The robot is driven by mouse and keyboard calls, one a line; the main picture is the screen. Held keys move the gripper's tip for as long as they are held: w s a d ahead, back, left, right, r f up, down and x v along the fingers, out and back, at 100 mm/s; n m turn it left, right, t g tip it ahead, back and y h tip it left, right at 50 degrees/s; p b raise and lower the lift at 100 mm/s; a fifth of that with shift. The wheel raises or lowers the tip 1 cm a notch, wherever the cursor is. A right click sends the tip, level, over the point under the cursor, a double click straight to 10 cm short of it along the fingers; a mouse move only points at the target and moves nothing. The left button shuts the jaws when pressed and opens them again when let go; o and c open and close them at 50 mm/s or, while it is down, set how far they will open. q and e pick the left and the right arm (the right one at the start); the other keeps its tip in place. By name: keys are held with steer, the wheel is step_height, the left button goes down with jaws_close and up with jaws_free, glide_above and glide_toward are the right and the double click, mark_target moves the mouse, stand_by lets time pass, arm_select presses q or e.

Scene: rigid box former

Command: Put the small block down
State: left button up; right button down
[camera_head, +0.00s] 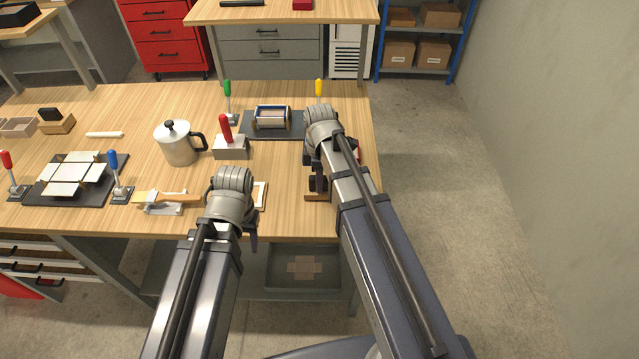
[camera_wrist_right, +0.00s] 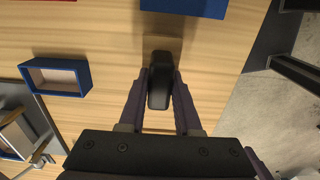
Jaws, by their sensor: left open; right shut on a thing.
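My right gripper (camera_wrist_right: 160,85) is shut on the black grip of the small block. The black grip (camera_wrist_right: 160,92) stands between the two fingers in the right wrist view, and the block's wooden base (camera_wrist_right: 163,44) shows beyond it. In the head view the wooden base (camera_head: 317,198) shows under my right gripper (camera_head: 318,183), near the table's front right corner. Whether the base touches the table is hard to tell. My left gripper (camera_head: 253,240) is open at the table's front edge, partly hidden by its own wrist.
A blue-edged open box (camera_wrist_right: 55,77) and a blue piece (camera_wrist_right: 190,6) lie near the held block. A dark fixture (camera_head: 250,128) stands behind, with coloured-handled clamps. A metal pot (camera_head: 178,145) and another black-gripped wooden block (camera_head: 57,124) are left. The table's right edge is close.

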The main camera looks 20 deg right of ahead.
steer(key=shift+f, duration=0.15)
steer(key=c, duration=0.6)
jaws_free()
step_height(320, 180, up, 13)
steer(key=p, duration=1.2)
steer(key=s+a+m+h, duration=0.1)
steer(key=s+a+m, duration=1)
steer(key=s, duration=0.3)
steer(key=shift+s+f, duration=0.2)
